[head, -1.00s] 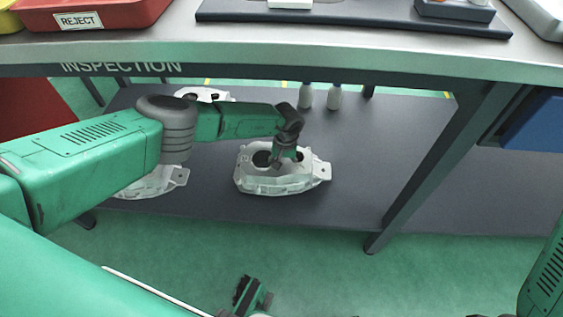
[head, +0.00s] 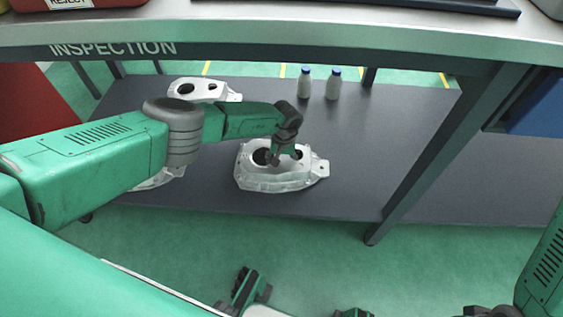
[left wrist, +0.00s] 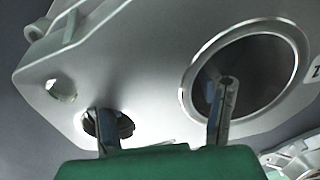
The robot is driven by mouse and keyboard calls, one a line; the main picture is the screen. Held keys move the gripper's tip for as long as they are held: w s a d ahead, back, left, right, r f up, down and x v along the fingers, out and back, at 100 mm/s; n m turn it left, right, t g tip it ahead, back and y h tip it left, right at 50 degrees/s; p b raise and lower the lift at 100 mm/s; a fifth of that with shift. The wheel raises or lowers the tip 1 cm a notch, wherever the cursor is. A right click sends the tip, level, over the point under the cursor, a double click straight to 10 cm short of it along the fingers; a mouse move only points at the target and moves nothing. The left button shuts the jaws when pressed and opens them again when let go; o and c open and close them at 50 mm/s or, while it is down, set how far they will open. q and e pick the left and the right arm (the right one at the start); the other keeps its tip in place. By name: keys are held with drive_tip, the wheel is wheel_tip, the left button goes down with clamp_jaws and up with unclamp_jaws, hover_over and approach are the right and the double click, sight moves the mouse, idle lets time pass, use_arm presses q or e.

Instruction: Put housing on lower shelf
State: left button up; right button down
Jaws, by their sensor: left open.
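A pale metal housing (head: 275,182) rests on the dark lower shelf (head: 340,190) beneath the inspection bench. My left gripper (head: 283,156) reaches down over its top, by the dark round openings. In the left wrist view the housing (left wrist: 150,65) fills most of the picture. The open left fingers (left wrist: 164,122) stand apart, one across a small hole and the other across the large bore. I cannot tell how deep the tips sit or whether they touch.
Another casting (head: 205,90) lies behind on the shelf, and one more (head: 160,180) is partly hidden behind my left arm. Two blue-capped bottles (head: 304,83) stand at the back. A bench leg (head: 440,150) stands to the right. The bench top edge (head: 300,28) overhangs the shelf.

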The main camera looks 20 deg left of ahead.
sight(282, 157)
use_arm(q)
drive_tip(key=r+p, duration=0.3)
drive_tip(key=r, duration=0.4)
drive_tip(key=shift+d+r, duration=0.1)
drive_tip(key=shift+d, duration=0.1)
